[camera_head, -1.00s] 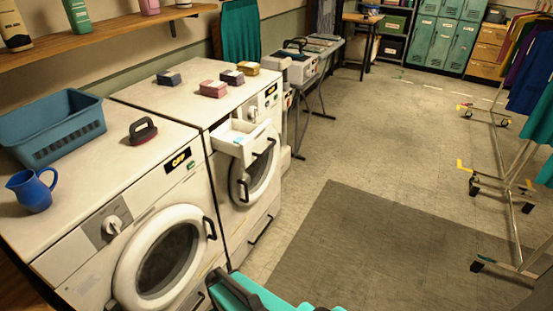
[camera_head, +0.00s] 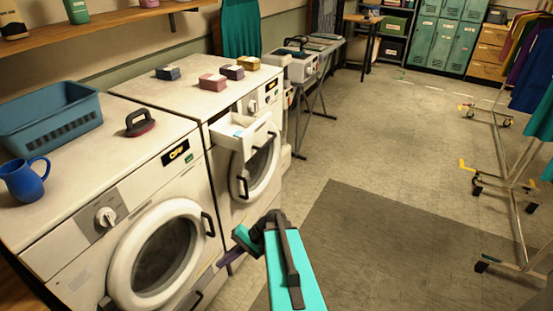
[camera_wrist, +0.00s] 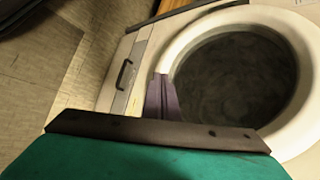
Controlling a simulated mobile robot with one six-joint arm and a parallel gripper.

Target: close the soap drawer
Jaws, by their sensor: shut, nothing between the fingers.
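The soap drawer (camera_head: 243,133) is white and stands pulled out from the upper front of the farther washing machine (camera_head: 225,105). It has a dark handle on its front, and something light blue shows inside. My gripper (camera_head: 230,258) is low in front of the machines, below and nearer than the drawer, and apart from it. Its dark purple fingers (camera_wrist: 165,98) are shut and empty. In the wrist view they point toward a machine's front with a round door (camera_wrist: 235,75); the soap drawer is not in that view.
The nearer machine (camera_head: 150,150) carries a blue basket (camera_head: 50,125), a blue jug (camera_head: 25,180) and a dark iron-like brush (camera_head: 140,122). Several small boxes (camera_head: 212,82) sit on the farther machine. A clothes rack (camera_head: 505,205) stands at right. The floor between is clear.

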